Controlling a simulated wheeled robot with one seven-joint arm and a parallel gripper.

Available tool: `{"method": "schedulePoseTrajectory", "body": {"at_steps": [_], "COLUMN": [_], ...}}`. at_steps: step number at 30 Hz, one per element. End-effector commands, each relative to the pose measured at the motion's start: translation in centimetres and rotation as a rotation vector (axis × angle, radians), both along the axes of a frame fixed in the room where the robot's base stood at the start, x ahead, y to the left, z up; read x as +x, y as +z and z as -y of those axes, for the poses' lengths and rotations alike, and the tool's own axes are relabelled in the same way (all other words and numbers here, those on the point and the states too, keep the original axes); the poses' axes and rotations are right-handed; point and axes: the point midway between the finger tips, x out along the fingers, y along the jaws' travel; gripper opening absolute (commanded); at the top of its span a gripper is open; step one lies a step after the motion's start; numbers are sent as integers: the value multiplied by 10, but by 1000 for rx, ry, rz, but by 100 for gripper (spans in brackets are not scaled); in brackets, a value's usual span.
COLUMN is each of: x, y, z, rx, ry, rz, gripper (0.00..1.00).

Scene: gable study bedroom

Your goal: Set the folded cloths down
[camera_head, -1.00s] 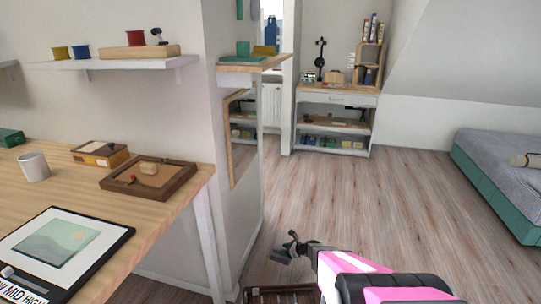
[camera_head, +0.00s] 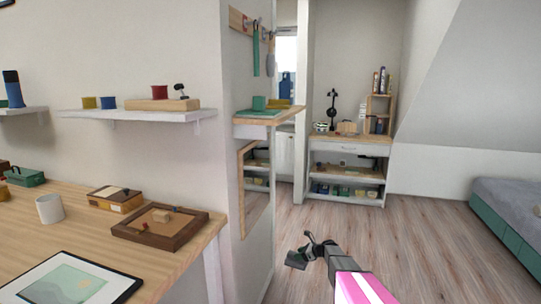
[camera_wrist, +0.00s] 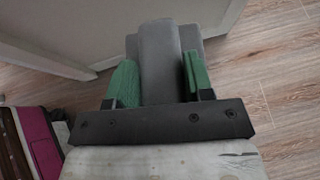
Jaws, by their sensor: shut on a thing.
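The folded cloths look like a grey, layered bundle (camera_wrist: 160,62) in the wrist view. My gripper (camera_wrist: 158,82) is shut on it, with a green pad against each side. In the head view my gripper (camera_head: 311,247) is small and dark at the bottom centre, above the wood floor. The grey bundle (camera_head: 296,259) shows at its tip, tilted and clear of any furniture. The far ends of the cloths are partly hidden by the gripper.
A wooden desk (camera_head: 185,268) at left holds a white mug (camera_head: 49,208), boxes and a framed tray (camera_head: 160,226). A wall end with a small ledge (camera_head: 268,117) stands beside my arm. A shelf unit (camera_head: 349,147) is at the back, a bed (camera_head: 510,205) at right. Floor (camera_head: 420,235) between is clear.

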Motion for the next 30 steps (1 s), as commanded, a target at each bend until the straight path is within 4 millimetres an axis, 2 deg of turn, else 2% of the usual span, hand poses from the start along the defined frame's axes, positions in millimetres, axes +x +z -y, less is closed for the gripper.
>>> {"method": "schedulePoseTrajectory", "body": {"at_steps": [1,15,21,30], "x": [7,46,55,58], "y": [20,181,252,358], "z": [2,16,22,30], "rx": [0,-1,-1,0], "ry": [5,47,66,95], "rz": [5,4,4,3], "gripper": [22,22,22,22]}}
